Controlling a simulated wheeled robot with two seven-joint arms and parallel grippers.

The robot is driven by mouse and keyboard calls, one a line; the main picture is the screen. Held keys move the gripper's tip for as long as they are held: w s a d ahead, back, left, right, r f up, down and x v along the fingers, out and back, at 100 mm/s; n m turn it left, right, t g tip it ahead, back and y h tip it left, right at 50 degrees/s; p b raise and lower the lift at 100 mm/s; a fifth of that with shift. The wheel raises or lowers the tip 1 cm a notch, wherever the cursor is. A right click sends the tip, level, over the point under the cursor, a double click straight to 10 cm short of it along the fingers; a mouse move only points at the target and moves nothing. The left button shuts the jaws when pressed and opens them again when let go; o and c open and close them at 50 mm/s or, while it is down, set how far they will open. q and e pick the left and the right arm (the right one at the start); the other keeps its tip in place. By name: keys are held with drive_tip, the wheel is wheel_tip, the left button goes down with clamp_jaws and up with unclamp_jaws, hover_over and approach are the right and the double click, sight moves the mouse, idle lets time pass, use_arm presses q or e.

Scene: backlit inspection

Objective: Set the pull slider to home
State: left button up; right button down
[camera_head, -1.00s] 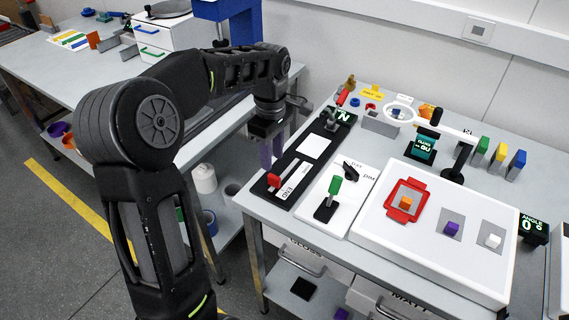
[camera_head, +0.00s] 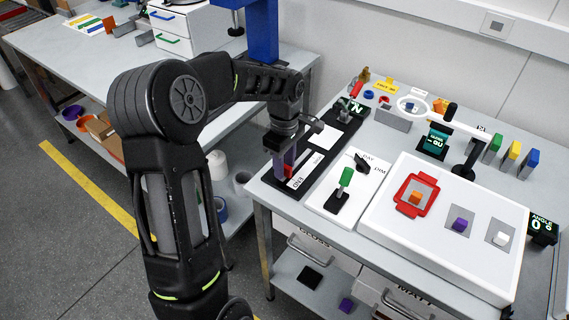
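The pull slider is a long black board (camera_head: 317,166) on the right-hand table, with a white plate and a label reading END near its front. Its red handle (camera_head: 288,171) sits at the front end by that label and is partly hidden by my gripper. My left gripper (camera_head: 284,167) points down over the front end of the board, its fingers right at the red handle. Whether the fingers are closed on the handle or only beside it cannot be told. My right gripper is not in view.
A green-handled lever (camera_head: 345,178) and a black DAY/DIM knob (camera_head: 362,161) stand on a white panel just right of the slider. A white box (camera_head: 400,237) with a red frame (camera_head: 416,195) is further right.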

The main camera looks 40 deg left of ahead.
use_arm(q)
drive_tip(key=shift+f, duration=0.3)
clamp_jaws()
idle(1.3)
